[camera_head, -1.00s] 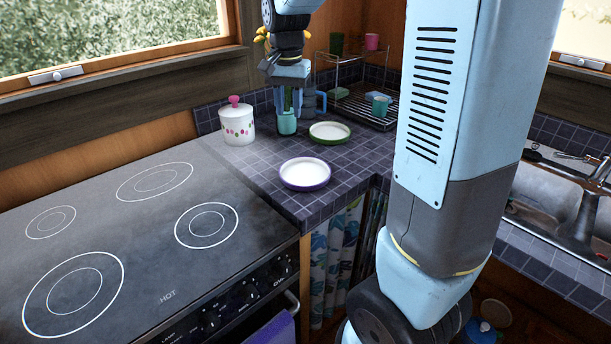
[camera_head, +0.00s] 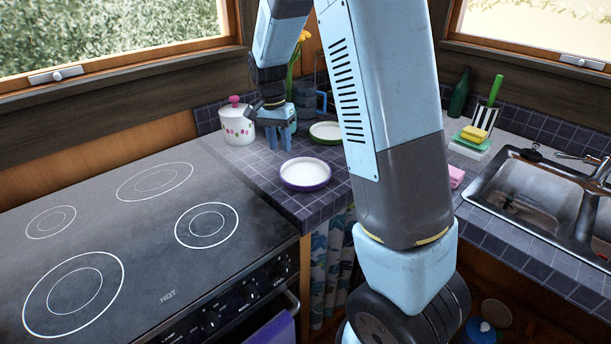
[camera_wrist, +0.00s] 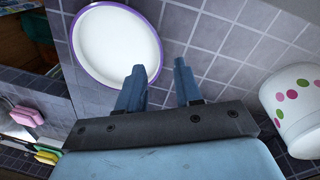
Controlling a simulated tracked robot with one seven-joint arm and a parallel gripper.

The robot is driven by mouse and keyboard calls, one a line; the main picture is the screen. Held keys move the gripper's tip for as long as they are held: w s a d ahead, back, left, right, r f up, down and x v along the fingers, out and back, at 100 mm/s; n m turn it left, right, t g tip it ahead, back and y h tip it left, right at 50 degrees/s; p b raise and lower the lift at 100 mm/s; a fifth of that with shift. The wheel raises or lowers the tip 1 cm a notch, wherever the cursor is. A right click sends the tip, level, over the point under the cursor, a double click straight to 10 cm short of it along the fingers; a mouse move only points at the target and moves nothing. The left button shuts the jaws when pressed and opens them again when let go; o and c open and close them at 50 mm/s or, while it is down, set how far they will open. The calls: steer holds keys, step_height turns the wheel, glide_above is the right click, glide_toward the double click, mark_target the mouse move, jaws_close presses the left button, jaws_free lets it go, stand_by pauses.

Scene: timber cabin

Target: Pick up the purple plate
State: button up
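The purple plate (camera_head: 305,174) is white inside with a purple rim. It lies flat on the dark tiled counter, near the corner beside the stove. In the wrist view the purple plate (camera_wrist: 117,44) shows at the upper left, just beyond my fingers. My gripper (camera_head: 281,143) is above the counter, behind and slightly left of the plate in the head view, pointing down. Its two fingers show apart with bare tile between them in the wrist view (camera_wrist: 158,82). It is open, empty and not visibly touching the plate.
A white dotted canister (camera_head: 237,124) stands left of my gripper. It is at the right in the wrist view (camera_wrist: 296,108). A green-rimmed plate (camera_head: 326,131) lies behind the purple one. The stove (camera_head: 130,235) is left; the sink (camera_head: 535,200) is right.

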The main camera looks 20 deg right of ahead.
mark_target(283, 170)
steer(key=f, duration=0.2)
steer(key=s+f, duration=0.1)
steer(key=f, duration=0.1)
steer(key=shift+f, duration=0.4)
steer(key=shift+d+f, duration=0.1)
steer(key=shift+f, duration=0.6)
jaws_close()
